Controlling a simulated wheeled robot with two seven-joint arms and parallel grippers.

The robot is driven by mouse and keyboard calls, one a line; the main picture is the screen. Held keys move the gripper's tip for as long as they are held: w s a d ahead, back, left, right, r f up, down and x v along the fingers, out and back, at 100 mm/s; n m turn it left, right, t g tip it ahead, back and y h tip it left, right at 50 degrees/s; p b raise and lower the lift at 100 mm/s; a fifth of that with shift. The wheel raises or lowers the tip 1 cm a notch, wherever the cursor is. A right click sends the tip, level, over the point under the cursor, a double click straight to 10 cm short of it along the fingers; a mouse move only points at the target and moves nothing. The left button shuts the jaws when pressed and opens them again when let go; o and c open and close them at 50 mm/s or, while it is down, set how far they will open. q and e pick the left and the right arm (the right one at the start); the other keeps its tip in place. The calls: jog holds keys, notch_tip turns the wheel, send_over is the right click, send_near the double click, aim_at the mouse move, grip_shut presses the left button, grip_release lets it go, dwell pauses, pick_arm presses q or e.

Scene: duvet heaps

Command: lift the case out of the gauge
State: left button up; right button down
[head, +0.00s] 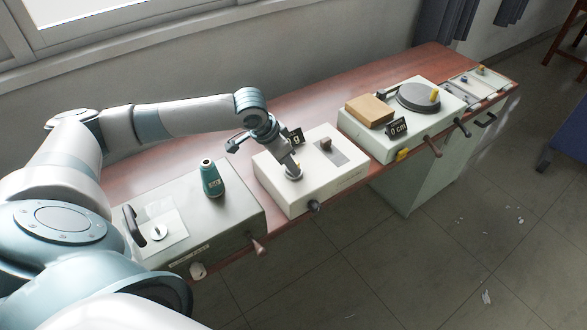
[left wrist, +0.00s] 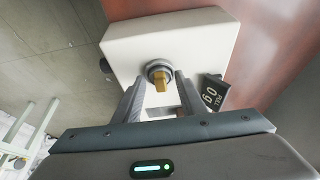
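The gauge (head: 325,185) is a white box in the middle of the bench, with a sign (left wrist: 212,93) reading "PULL 0 g" beside it in the left wrist view. A small brass-coloured piece, apparently the case (left wrist: 161,80), sits in a dark round ring on top of the gauge. My left gripper (head: 292,168) is over this ring, pointing down. In the left wrist view its two fingers (left wrist: 160,92) are apart, one on each side of the brass piece, with gaps visible. The head view hides the piece behind the gripper. My right gripper is not in view.
A teal bottle-shaped device (head: 211,181) stands on the grey box (head: 235,205) to the left. A white unit (head: 410,145) to the right carries a brown block (head: 369,110), a dark disc (head: 418,97) and a "0 cm" sign (head: 397,128). Levers stick out at the bench front.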

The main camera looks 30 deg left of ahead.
pick_arm(q)
grip_shut()
jog(key=shift+r, duration=0.1)
